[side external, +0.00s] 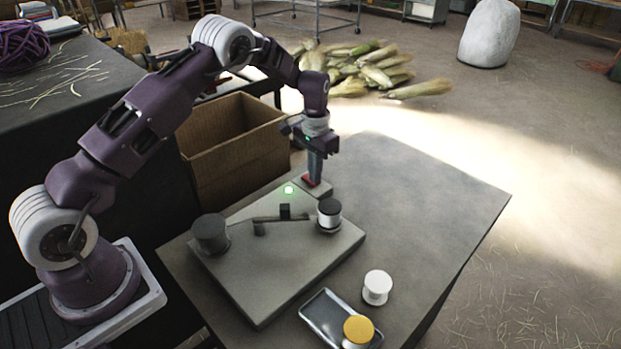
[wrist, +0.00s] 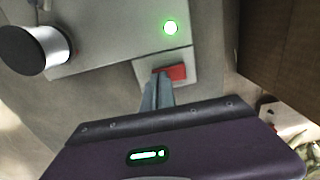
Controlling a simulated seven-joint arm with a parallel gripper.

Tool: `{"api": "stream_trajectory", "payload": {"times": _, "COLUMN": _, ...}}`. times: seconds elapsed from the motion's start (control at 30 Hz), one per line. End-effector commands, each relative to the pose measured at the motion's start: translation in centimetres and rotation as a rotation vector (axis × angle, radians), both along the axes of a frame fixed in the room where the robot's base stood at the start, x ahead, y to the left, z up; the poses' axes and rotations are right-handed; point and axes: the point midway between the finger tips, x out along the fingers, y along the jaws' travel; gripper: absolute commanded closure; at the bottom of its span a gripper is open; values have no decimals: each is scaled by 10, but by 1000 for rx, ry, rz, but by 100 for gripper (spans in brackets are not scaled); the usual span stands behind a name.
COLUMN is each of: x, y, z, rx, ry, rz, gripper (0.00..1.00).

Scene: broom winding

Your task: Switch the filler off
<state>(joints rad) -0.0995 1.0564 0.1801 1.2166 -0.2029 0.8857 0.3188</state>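The filler is a grey flat-topped machine (side external: 265,285) on the table; part of it shows in the wrist view (wrist: 110,45). Its round lamp glows green in the side view (side external: 289,189) and in the wrist view (wrist: 170,27). At its far corner is a small plate with a red switch (side external: 309,182), which also shows in the wrist view (wrist: 177,72). My gripper (side external: 315,180) points down at this switch, and its fingers (wrist: 157,82) look closed together with nothing between them. The tips overlap the switch's edge; I cannot tell whether they touch it.
The filler carries a dark spool (side external: 211,234), a black-and-white spool (side external: 329,215) and a thin arm. A white spool (side external: 377,287) and a tray (side external: 322,317) with a yellow-topped spool (side external: 358,331) stand in front. A cardboard box (side external: 235,150) is behind. The table's right side is clear.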

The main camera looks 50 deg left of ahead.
Motion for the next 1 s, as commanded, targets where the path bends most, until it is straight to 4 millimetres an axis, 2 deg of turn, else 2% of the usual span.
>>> {"api": "stream_trajectory", "payload": {"times": 0.17, "x": 0, "y": 0, "z": -1, "rx": 0, "ry": 0, "rz": 0, "gripper": 100}}
{"api": "stream_trajectory", "payload": {"times": 0.8, "x": 1, "y": 0, "z": 64, "rx": 1, "ry": -2, "rz": 0, "gripper": 100}}
{"api": "stream_trajectory", "payload": {"times": 1.0, "x": 0, "y": 0, "z": 69, "rx": 0, "ry": 1, "rz": 0, "gripper": 100}}
